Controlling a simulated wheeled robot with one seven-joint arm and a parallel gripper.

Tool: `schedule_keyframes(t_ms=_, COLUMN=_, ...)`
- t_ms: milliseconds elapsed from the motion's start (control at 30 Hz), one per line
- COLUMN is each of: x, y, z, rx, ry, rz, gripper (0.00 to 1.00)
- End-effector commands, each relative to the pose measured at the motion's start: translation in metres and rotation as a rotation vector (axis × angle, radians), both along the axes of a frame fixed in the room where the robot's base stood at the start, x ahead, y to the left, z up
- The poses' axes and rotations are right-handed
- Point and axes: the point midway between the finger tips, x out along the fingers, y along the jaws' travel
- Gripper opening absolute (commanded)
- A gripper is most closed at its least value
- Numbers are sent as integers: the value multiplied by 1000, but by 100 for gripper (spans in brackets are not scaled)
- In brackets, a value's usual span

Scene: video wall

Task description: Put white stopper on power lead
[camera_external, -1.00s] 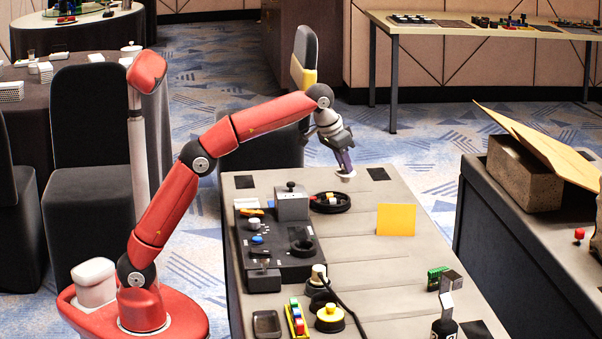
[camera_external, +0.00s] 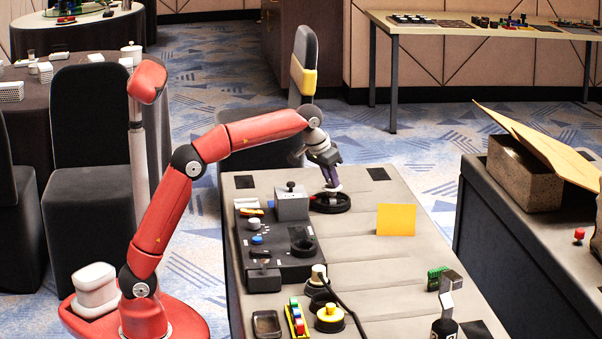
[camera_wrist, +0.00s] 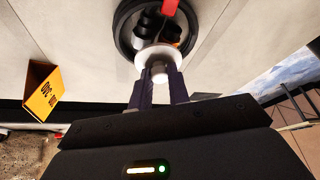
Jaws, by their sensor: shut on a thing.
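The white stopper (camera_wrist: 158,62), a round white disc with a small knob, is between the fingertips of my gripper (camera_wrist: 157,80). It also shows in the external view (camera_external: 333,188) under my gripper (camera_external: 331,180). My gripper is shut on its knob. The stopper hangs over the near rim of a round black ring or dish (camera_wrist: 124,40) holding dark cylinders and a red piece; I cannot tell whether it touches them. The ring is at the table's far part (camera_external: 346,206). A black cord (camera_external: 346,306), perhaps the power lead, runs along the middle of the table.
A dark panel with knobs (camera_external: 285,262) and a grey box with a lever (camera_external: 291,206) stand just left of the ring. A yellow card (camera_external: 396,219) stands to its right. Pale round knobs on black bases (camera_external: 330,318) are nearer.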

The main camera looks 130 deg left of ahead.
Motion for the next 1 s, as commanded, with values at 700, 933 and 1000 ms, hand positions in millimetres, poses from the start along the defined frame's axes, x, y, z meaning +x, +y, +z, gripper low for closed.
schedule_keyframes(t_ms=700, x=0, y=0, z=-2, rx=0, ry=0, rz=0, gripper=40)
schedule_keyframes(t_ms=933, x=-1, y=-4, z=14, rx=2, ry=-1, rz=0, gripper=40)
schedule_keyframes(t_ms=1000, x=-2, y=-9, z=26, rx=3, ry=-2, rz=0, gripper=40)
